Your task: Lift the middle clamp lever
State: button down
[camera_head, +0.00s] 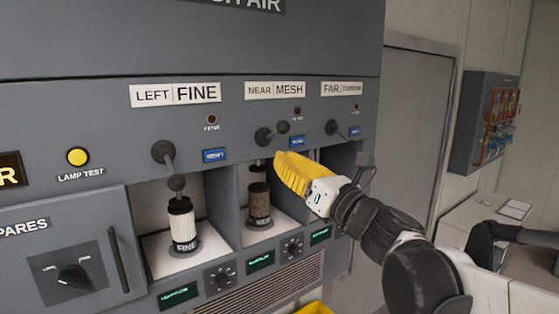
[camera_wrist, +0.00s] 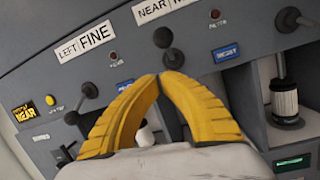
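The middle clamp lever (camera_head: 273,132) is a dark lever with a round knob, under the NEAR MESH label. In the head view its knob stands to the right of and slightly above its pivot. In the wrist view the middle lever (camera_wrist: 172,58) points up from its pivot, just beyond my fingertips. My gripper (camera_head: 279,160) has yellow fingers and is just below this lever. In the wrist view my gripper (camera_wrist: 161,76) has its fingertips together with nothing visible between them. Whether the tips touch the lever is unclear.
The left lever (camera_head: 170,166) hangs down over the FINE canister (camera_head: 183,225). The right lever (camera_head: 342,130) is under the FAR label. The MESH canister (camera_head: 259,205) stands in the middle bay, beneath my gripper. Bay walls separate the compartments.

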jog(key=s+d+r, duration=0.4)
jog(key=s+d, duration=0.1)
jog(key=s, duration=0.1)
jog(key=shift+r+b, duration=0.3)
jog(key=shift+r, duration=0.05)
jog(key=shift+a, duration=0.1)
